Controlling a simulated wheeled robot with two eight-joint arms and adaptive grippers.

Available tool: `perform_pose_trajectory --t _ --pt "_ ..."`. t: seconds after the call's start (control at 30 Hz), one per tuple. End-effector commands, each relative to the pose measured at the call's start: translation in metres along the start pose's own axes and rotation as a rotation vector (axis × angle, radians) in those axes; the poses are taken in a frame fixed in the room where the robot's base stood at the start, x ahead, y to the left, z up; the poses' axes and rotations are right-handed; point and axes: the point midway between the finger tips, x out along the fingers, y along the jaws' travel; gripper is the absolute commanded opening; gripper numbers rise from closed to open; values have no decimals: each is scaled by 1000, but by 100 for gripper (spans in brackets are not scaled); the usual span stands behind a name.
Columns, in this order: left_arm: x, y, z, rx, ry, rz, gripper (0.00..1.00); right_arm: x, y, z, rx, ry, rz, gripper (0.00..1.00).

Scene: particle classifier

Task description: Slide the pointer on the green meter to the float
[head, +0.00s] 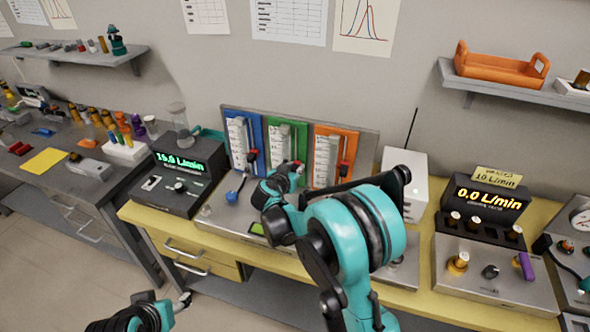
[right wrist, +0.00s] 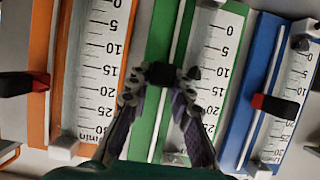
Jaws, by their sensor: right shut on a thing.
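The green meter (head: 287,135) stands between the blue meter and the orange meter on the back panel. My right gripper (right wrist: 160,78) is shut on the meter's pointer, whose dark block (right wrist: 160,72) shows between the fingertips. In the head view my right gripper (head: 290,170) is in front of the green meter's lower part, and my arm hides much of it.
The blue meter (head: 258,130) and orange meter (head: 350,135) flank the green one, each with its own red-and-black pointer. A green-lit display box (head: 178,165) stands left on the bench. A white box (head: 405,165) with an antenna and an amber-lit display (head: 487,198) stand right.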

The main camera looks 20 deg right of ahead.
Motion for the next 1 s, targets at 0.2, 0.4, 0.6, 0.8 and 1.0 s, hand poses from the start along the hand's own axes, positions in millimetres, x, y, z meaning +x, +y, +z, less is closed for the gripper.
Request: perform_pose_trajectory --t 0.2,0.4,0.6,0.8,1.0 --pt "0 0 0 0 0 0 56 0 0 0 0 0 0 29" --pt "0 0 0 0 0 0 56 -3 0 0 0 0 -1 29" --pt "0 0 0 0 0 0 56 -34 -1 0 -1 -1 -3 29" --pt "0 0 0 0 0 0 56 -79 -1 0 -1 -1 -4 29" --pt "0 0 0 0 0 0 56 -110 -1 0 0 0 -2 29"
